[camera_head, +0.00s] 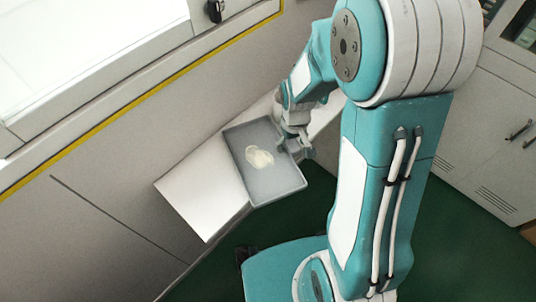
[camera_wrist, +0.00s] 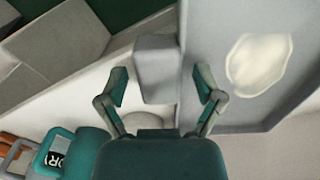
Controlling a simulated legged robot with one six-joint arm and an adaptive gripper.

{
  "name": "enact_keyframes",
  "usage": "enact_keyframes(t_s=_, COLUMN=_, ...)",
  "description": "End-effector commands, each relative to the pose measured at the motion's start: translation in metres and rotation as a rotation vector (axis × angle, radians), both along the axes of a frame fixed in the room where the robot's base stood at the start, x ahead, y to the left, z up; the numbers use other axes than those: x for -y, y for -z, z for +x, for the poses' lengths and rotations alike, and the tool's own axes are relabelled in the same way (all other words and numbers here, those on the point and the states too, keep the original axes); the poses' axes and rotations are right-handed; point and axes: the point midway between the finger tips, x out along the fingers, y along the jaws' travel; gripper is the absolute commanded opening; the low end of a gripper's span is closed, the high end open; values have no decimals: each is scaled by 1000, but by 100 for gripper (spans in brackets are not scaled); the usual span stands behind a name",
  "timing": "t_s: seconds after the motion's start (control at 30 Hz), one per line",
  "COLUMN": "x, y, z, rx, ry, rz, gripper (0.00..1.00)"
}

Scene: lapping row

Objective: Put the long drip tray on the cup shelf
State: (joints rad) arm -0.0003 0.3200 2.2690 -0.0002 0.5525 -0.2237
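A grey rectangular tray (camera_head: 280,192), which I take for the long drip tray, has a raised rim and a pale rounded patch inside. It lies at a slant over a white ledge, its lower right corner reaching past the edge. In the wrist view the tray (camera_wrist: 203,60) fills the right side. A grey block (camera_wrist: 157,62) stands beside its wall; I cannot tell whether it is part of the tray. My gripper (camera_head: 295,148) is at the tray's upper right side. In the wrist view my gripper (camera_wrist: 160,82) is open, with fingers apart on either side of the block. I cannot identify the cup shelf for certain.
The white ledge (camera_head: 203,192) has bare room left of the tray. A grey cabinet front (camera_head: 100,185) with a yellow strip (camera_head: 140,88) runs along the left. Grey cabinets with handles (camera_head: 515,130) stand at right. Green floor (camera_head: 455,245) is clear below.

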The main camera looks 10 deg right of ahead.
Motion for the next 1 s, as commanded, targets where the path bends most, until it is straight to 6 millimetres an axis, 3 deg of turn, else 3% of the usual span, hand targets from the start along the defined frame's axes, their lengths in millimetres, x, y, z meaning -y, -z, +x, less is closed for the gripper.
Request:
enact_keyframes(t_s=0.03, x=0, y=0, z=0, rx=0, ry=0, rz=0, gripper=44)
enact_keyframes(t_s=0.13, x=0, y=0, z=0, rx=0, ry=0, rz=0, gripper=0)
enact_keyframes(t_s=0.57, x=0, y=-3, z=0, rx=0, ry=0, rz=0, gripper=0)
enact_keyframes(t_s=0.8, x=0, y=-35, z=1, rx=5, ry=0, rz=0, gripper=0)
enact_keyframes(t_s=1.0, x=5, y=-62, z=-24, rx=5, ry=1, rz=0, gripper=0)
